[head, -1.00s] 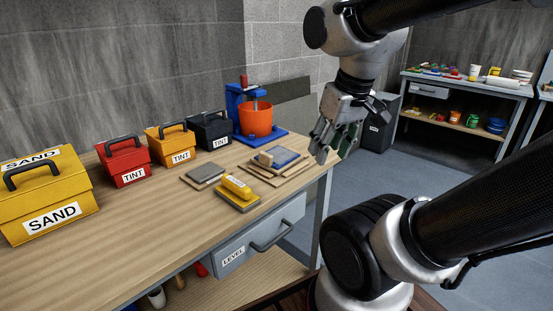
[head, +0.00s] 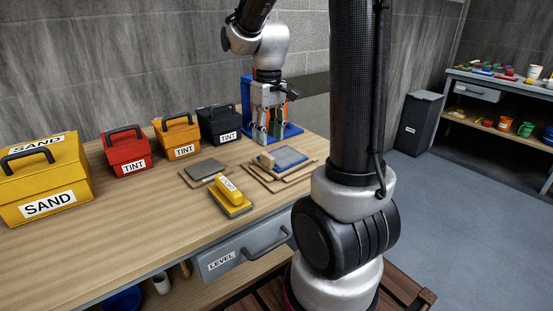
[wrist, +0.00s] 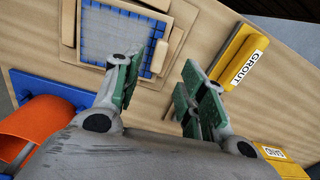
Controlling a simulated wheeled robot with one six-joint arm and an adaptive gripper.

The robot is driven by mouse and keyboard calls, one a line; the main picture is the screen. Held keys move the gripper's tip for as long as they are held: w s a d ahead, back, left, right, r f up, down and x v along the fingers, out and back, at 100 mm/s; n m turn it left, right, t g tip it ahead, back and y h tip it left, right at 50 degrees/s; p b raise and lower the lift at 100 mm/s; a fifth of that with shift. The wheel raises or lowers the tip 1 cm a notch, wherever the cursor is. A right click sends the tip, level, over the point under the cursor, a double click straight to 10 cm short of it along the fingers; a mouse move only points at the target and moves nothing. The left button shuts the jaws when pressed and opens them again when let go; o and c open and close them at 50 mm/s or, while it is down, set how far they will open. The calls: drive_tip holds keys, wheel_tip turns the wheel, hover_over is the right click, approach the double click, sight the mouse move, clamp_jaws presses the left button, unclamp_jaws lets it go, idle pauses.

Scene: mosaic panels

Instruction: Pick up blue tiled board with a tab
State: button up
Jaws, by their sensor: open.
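The blue tiled board (head: 291,156) lies on a stack of wooden boards on the workbench, with a wooden tab (head: 266,160) at its near left edge. In the wrist view the blue tiled board (wrist: 105,38) is at the upper left, and its tab (wrist: 160,55) stands at its right edge. My gripper (head: 268,138) points down above the bench, behind the board in the head view. In the wrist view my gripper (wrist: 157,85) is open and empty; its left finger covers the board's lower right corner.
A yellow grout float (head: 230,192) and a grey panel (head: 205,170) lie near the stack. Yellow, red, orange and black boxes line the wall side. The front left bench top is clear.

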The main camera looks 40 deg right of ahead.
sight(267, 154)
drive_tip(key=f, duration=0.7)
drive_tip(key=shift+w+a+f, duration=0.1)
drive_tip(key=shift+w+f, duration=0.15)
drive_tip(key=shift+f, duration=0.05)
drive_tip(key=shift+c, duration=0.2)
clamp_jaws()
